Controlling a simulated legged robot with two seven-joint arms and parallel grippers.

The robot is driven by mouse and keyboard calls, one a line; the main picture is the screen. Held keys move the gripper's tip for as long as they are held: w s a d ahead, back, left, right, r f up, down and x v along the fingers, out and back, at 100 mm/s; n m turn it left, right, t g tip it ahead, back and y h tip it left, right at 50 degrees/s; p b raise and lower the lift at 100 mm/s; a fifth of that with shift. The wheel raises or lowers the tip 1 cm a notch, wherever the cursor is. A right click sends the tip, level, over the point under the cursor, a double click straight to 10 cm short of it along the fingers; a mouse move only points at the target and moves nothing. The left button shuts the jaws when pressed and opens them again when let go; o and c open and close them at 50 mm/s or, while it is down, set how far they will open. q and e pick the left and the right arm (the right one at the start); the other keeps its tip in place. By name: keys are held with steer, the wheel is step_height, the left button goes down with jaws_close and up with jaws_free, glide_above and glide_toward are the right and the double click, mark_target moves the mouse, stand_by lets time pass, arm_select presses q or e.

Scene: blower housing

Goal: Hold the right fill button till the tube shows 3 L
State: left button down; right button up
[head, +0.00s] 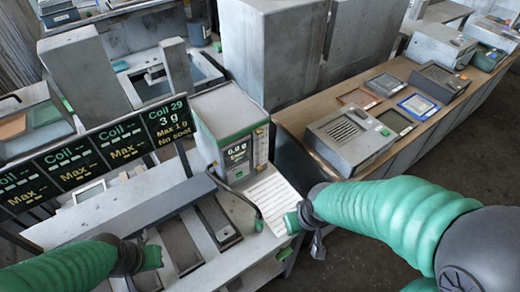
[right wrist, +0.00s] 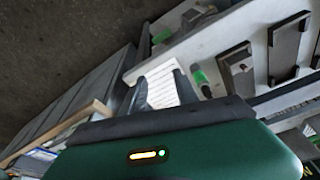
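A grey box unit with a green top edge (head: 228,115) stands at the bench's back right. Its small dark screen reads about 0.0 g. A narrow upright gauge (head: 261,146) is on its front right; its marks are too small to read, and I cannot make out a fill button or a level. My right gripper (head: 305,228) is below and right of the unit, beside a white lined sheet (head: 270,198). In the right wrist view its fingers (right wrist: 162,88) are apart, with the sheet visible between them. My left gripper (head: 146,262) is low over the bench; its fingers are unclear.
A black cable with a green-ended handle (head: 258,222) lies beside the sheet. Dark screens (head: 168,120) stand along the back left; one reads Coil 29, 3 g, Max 1 g. Dark rectangular plates (head: 180,245) lie on the bench. A brown-topped counter (head: 300,118) with a vented box (head: 350,138) is right.

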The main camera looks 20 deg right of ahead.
jaws_close()
stand_by(1.5)
